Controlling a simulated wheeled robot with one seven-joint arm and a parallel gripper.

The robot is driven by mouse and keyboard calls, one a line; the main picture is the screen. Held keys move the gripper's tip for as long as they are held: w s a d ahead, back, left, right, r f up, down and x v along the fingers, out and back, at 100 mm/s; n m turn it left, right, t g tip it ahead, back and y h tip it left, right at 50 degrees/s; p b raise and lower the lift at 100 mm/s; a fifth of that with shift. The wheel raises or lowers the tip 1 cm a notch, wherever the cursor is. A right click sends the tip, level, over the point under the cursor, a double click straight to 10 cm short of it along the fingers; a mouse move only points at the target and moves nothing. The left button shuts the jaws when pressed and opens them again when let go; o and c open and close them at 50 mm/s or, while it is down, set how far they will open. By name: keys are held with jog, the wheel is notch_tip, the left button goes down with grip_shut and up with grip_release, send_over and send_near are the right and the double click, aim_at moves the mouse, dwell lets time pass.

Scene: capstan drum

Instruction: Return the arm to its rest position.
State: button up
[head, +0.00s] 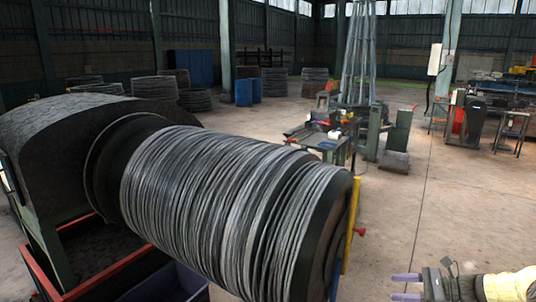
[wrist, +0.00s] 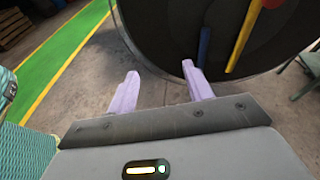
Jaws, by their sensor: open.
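My gripper (head: 407,287) is at the lower right of the head view, with its two purple fingers pointing left. In the wrist view the two fingers of my gripper (wrist: 158,90) stand well apart with nothing between them. The gripper is open and empty. Part of my arm (head: 510,286) runs off the right edge of the head view. The capstan drum (head: 225,200), wound with grey wire, lies left of the gripper with clear space between them. The drum's dark end face (wrist: 170,30) is beyond the fingers in the wrist view.
A yellow bar (head: 352,222) and a red knob (head: 361,231) are at the drum's near end. A red-edged bin (head: 110,272) is below the drum. A workbench (head: 325,142) stands behind. Open concrete floor (head: 440,215) lies around the gripper.

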jog(key=s+a+f+n+g+h, duration=0.1)
jog(key=s+a+n+g+h, duration=0.2)
jog(key=a, duration=0.4)
jog(key=s+a+f+n+g+h, duration=0.1)
jog(key=a+n+g+h, duration=0.1)
jog(key=a+n+g, duration=0.3)
jog(key=s+a+r+n+t+h, duration=0.2)
jog(key=s+a+n+h, duration=0.2)
jog(key=s+n, duration=0.3)
jog(key=s+a+r+n+t+h, duration=0.2)
jog(key=s+a+n+h, duration=0.2)
jog(key=s+a+n, duration=0.2)
jog(key=shift+s+a+n+t+h, duration=0.3)
jog(key=shift+s+n, duration=0.2)
jog(key=shift+s, duration=0.6)
jog(key=shift+r, duration=0.1)
jog(key=shift+w, duration=0.1)
